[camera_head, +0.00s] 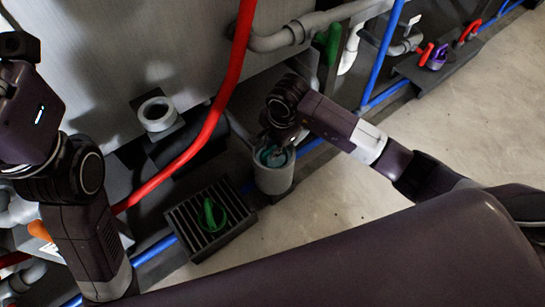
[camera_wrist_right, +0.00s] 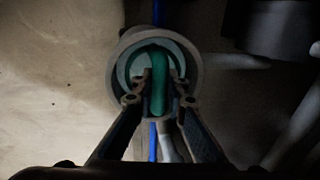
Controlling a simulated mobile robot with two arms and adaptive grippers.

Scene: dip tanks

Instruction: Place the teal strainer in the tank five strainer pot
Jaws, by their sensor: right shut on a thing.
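The teal strainer (camera_head: 270,157) is partly inside a round grey pot (camera_head: 274,182) in the middle of the head view. My right gripper (camera_head: 278,138) is above the pot's mouth and largely hidden by its own wrist. In the right wrist view my gripper (camera_wrist_right: 158,88) is shut on the strainer's teal handle (camera_wrist_right: 158,75), with a finger on each side. The pot's rim (camera_wrist_right: 195,62) surrounds the strainer there. Whether the strainer rests on the pot cannot be seen. My left arm is at the left; its gripper is out of view.
A green-handled strainer (camera_head: 209,214) lies on a black slatted box (camera_head: 235,228). An empty grey pot (camera_head: 157,114) stands further left. A red pipe (camera_head: 225,95) and blue pipes (camera_head: 381,50) run close by. Red and purple handled pieces (camera_head: 437,59) sit at upper right.

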